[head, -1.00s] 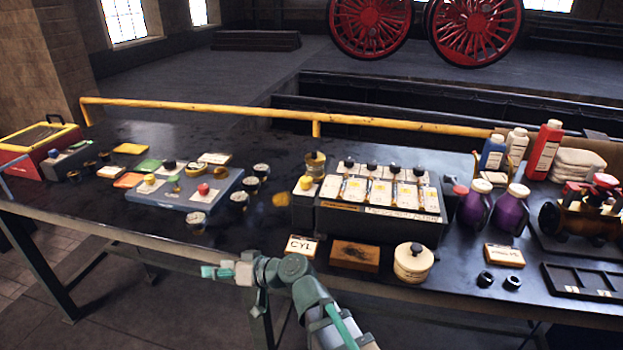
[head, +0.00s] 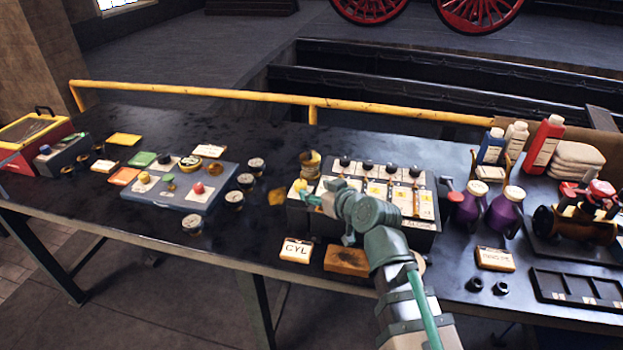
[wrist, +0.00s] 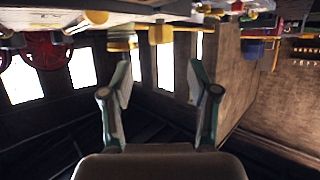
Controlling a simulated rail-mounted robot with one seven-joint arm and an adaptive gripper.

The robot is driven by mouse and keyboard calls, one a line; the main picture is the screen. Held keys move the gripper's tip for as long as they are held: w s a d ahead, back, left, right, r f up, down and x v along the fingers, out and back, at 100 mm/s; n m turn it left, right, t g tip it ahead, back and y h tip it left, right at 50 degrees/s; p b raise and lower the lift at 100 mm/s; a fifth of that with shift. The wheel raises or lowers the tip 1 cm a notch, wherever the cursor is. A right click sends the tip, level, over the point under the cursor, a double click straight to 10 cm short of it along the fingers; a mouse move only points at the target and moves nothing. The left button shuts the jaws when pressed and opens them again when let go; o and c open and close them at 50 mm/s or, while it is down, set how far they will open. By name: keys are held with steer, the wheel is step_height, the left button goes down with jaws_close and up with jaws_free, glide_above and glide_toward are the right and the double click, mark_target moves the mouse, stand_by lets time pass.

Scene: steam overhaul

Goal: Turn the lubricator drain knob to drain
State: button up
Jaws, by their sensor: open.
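The lubricator (head: 424,226) is a dark box on the bench with several white-and-yellow panels and black knobs on top. A yellow knob (head: 299,185), apparently the drain knob, sits on a small block at its left end. My gripper (head: 310,199) is at that left end, just in front of and right of the yellow knob, and my arm covers part of the lubricator's front. In the wrist view my gripper (wrist: 161,75) is open with nothing between its fingers. A yellow knob (wrist: 160,34) shows beyond the fingertips, apart from them. Whether the fingers touch anything is not visible in the head view.
A brass cup (head: 310,163) stands behind the yellow knob. A CYL card (head: 296,250) and a wooden block (head: 346,261) lie in front. A blue-grey panel (head: 215,190) with coloured knobs is left. Purple jugs (head: 507,210) stand right. A yellow rail (head: 220,93) runs behind.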

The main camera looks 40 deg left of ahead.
mark_target(301, 184)
steer(key=p+x, duration=0.1)
steer(key=x, duration=0.8)
steer(key=shift+a+p, duration=0.1)
steer(key=shift+p, duration=0.3)
jaws_close()
